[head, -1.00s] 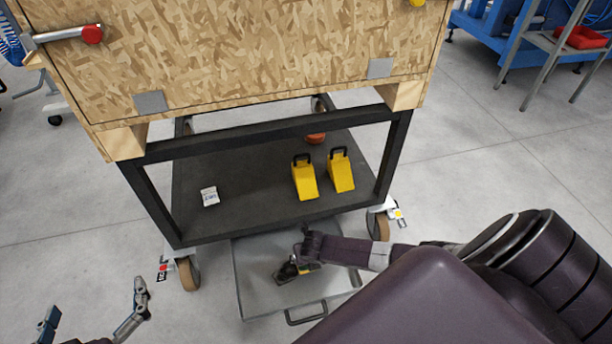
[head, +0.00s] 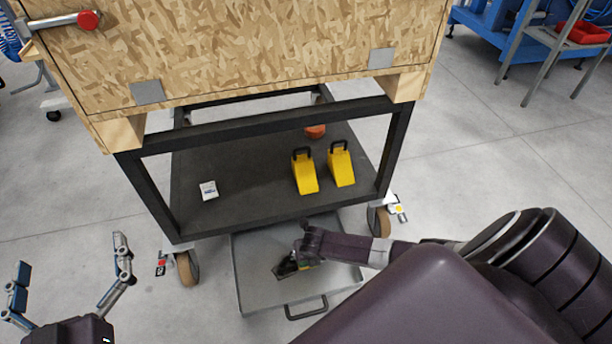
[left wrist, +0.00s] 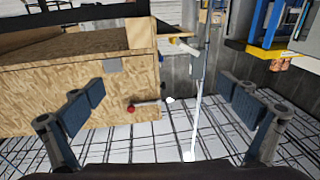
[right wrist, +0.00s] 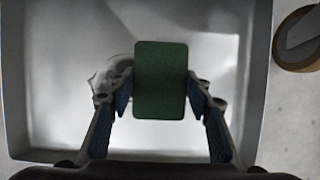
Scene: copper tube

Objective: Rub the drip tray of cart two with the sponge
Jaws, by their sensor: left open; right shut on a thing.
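The drip tray (head: 262,291) is a shallow grey metal tray with a front handle, on the floor at the cart's lower edge. In the right wrist view the tray (right wrist: 60,60) fills most of the picture, with a dark smudge (right wrist: 105,80) left of the sponge. My right gripper (head: 290,268) is over the tray, shut on the sponge (right wrist: 160,82), whose green face shows between the fingers. I cannot tell whether the sponge touches the tray. My left gripper (head: 70,275) is open and empty at the lower left, away from the cart; its fingers show in the left wrist view (left wrist: 160,110).
The cart's dark shelf (head: 240,165) carries two yellow wedges (head: 305,175), a small white box (head: 208,190) and an orange object (head: 315,131). A chipboard crate (head: 260,50) sits above. Caster wheels (head: 187,268) flank the tray. Open floor lies left and right.

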